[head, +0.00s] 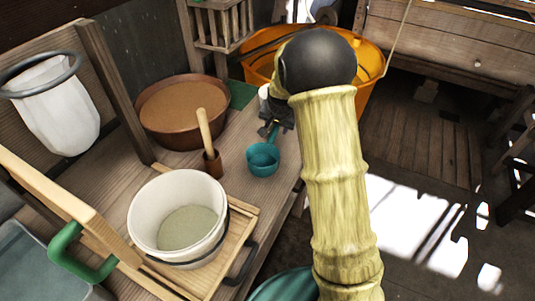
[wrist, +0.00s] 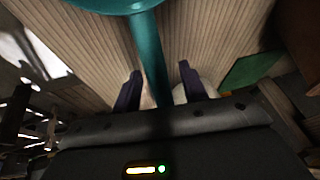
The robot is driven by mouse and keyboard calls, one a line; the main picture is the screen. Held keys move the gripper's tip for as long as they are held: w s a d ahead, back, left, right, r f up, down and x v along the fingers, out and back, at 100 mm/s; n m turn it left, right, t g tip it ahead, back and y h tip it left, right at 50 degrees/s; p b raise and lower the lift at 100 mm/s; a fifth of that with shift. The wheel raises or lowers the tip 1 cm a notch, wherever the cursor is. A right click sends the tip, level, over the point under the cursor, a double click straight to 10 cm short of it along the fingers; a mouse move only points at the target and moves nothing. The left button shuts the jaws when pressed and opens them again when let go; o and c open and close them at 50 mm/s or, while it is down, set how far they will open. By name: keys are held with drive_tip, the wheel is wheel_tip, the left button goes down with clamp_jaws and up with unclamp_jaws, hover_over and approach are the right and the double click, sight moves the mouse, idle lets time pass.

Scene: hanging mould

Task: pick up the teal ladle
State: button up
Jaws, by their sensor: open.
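The teal ladle (head: 263,160) lies on the wooden bench, its bowl toward the front and its handle running back to my gripper. My gripper (head: 268,131) is open over the handle in the head view. In the wrist view the ladle's handle (wrist: 151,60) passes between the two dark fingers of my gripper (wrist: 158,85), with a gap on each side. The bowl's edge shows at the top of the wrist view. The handle's far end is hidden by my gripper.
A wooden-handled tool in a brown cup (head: 212,162) stands left of the ladle. A brown bowl (head: 180,79) is behind it, and a white bucket (head: 135,222) is at front left. A green mat (head: 242,94) and an orange tub (head: 262,55) are at the back. The bench edge is right of the ladle.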

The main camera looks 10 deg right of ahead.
drive_tip(key=shift+s, duration=0.1)
drive_tip(key=shift+c, duration=0.4)
clamp_jaws()
drive_tip(key=shift+r, duration=0.15)
wheel_tip(320, 180, up, 10)
drive_tip(key=shift+f+p, duration=0.1)
drive_tip(key=shift+p, duration=0.25)
idle(0.3)
